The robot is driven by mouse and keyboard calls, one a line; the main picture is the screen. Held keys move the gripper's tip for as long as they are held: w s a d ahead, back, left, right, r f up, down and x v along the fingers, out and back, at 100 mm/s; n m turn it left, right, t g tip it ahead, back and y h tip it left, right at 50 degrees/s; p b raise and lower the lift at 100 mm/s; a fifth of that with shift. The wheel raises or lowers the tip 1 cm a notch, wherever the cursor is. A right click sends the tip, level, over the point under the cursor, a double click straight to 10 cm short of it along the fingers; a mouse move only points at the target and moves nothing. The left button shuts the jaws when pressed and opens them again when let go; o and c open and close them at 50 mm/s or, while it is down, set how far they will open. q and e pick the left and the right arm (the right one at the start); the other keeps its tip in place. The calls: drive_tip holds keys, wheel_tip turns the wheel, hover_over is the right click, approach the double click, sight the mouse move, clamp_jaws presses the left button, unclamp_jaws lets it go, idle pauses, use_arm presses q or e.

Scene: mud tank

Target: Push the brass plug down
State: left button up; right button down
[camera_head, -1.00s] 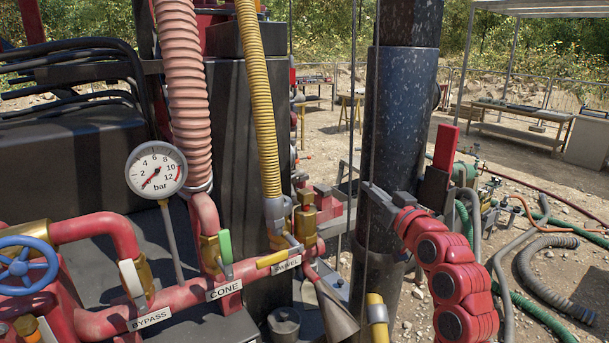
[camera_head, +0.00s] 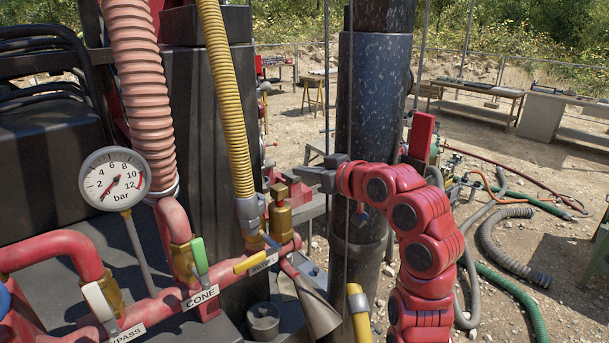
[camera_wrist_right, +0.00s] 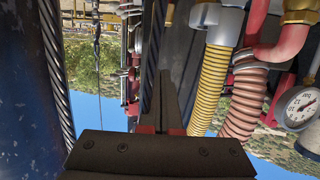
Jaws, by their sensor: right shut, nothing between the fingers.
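The brass plug (camera_head: 279,192) appears to be the small square-headed brass piece on top of the brass fitting beside the SWIVEL valve, right of the yellow hose. It stands upright. My right gripper (camera_head: 303,176) is shut and empty. Its dark fingers point left, and their tips show just right of and slightly above the plug's head. I cannot tell whether they touch it. The wrist view shows the shut fingers (camera_wrist_right: 163,105) from behind; the plug cannot be made out there. My left gripper is out of view.
A pressure gauge (camera_head: 115,180) and the red pipe manifold (camera_head: 160,306) with labelled levers stand at the left. A thick dark vertical pipe (camera_head: 372,100) and thin cables stand close to my right gripper.

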drive_tip(key=p, duration=0.2)
hover_over(279, 192)
drive_tip(key=d, duration=0.2)
drive_tip(key=f, duration=0.5)
drive_tip(key=shift+a, duration=0.25)
drive_tip(key=shift+s+d+f, duration=0.1)
drive_tip(key=shift+s+f, duration=0.05)
drive_tip(key=shift+f, duration=0.1)
